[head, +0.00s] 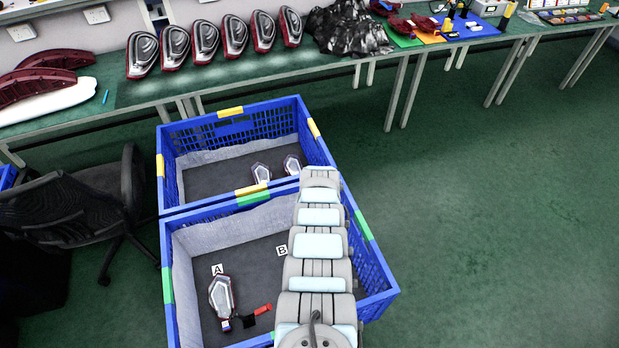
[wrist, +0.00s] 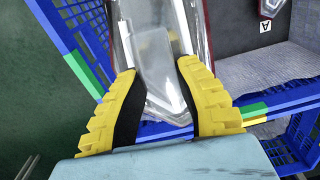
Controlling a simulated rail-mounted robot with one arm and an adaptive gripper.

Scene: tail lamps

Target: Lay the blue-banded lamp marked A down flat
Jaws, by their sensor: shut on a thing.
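A clear and silver lamp with a red edge (head: 221,297) lies in the near blue crate beside the white label A (head: 217,269). A small blue band (head: 226,325) shows at its lower end. My gripper (wrist: 160,75) has its yellow, black-padded fingers on both sides of another clear lamp (wrist: 160,50) and is shut on it. Any band on this held lamp is not visible. Label A (wrist: 265,27) and part of a red-edged lamp (wrist: 272,6) show apart from it in the wrist view. In the head view my arm hides the gripper and held lamp.
Label B (head: 282,249) is on the near crate's (head: 170,290) floor, left of my arm. A red and black piece (head: 262,309) lies right of the lamp by A. The far crate (head: 165,165) holds two lamps (head: 261,172). A bench with several large lamps stands behind.

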